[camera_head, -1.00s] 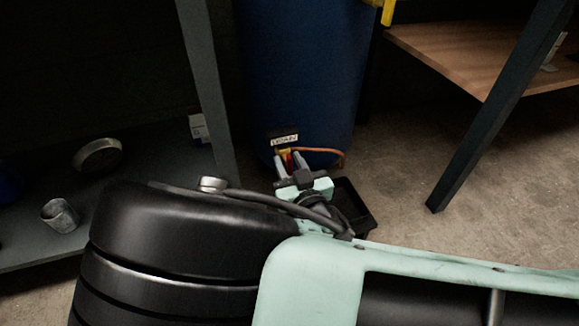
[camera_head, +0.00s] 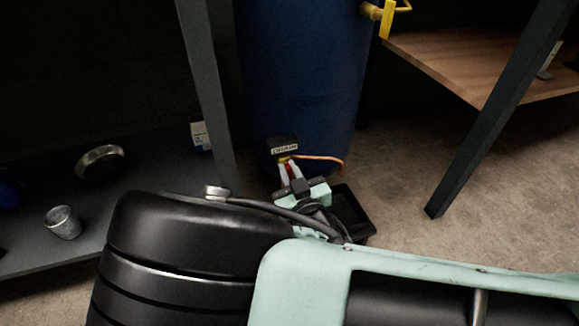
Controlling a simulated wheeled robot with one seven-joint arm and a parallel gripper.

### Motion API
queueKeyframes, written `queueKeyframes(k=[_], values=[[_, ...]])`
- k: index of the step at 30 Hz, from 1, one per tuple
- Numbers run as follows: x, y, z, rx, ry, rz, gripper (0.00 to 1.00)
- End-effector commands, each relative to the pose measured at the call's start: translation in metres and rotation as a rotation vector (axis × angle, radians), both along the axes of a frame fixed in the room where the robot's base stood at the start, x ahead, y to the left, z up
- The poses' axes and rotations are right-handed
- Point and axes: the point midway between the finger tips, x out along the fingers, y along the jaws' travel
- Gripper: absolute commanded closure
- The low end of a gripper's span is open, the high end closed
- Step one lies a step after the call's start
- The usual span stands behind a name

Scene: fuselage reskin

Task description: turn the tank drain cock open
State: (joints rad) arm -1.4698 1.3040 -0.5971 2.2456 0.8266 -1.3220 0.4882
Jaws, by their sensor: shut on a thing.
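The blue tank (camera_head: 302,75) stands at the back centre, with a small drain label (camera_head: 284,149) near its bottom. The drain cock (camera_head: 286,160) sits just below the label, with a bit of yellow and red showing. My gripper (camera_head: 287,170) is at the cock, its two pale fingers on either side of the red part, shut on it. The cock's handle is mostly hidden between the fingers, so its exact angle cannot be told. An orange-brown tube (camera_head: 322,158) runs right from the cock along the tank.
A black tray (camera_head: 352,213) lies on the floor right of my gripper. Dark table legs stand left (camera_head: 207,90) and right (camera_head: 490,120). A low shelf at left holds a metal cup (camera_head: 62,222) and a round tin (camera_head: 100,162). A yellow fitting (camera_head: 386,17) is at top right.

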Motion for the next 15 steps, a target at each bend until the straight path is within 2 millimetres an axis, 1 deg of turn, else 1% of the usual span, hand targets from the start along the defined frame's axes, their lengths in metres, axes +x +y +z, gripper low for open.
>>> queueKeyframes(k=[1, 15], values=[[0.0001, -0.0006, 0.0041, -0.035, -0.008, -0.001, 1.00], [-0.0009, 0.0016, 0.0031, -0.452, -0.128, -0.001, 1.00]])
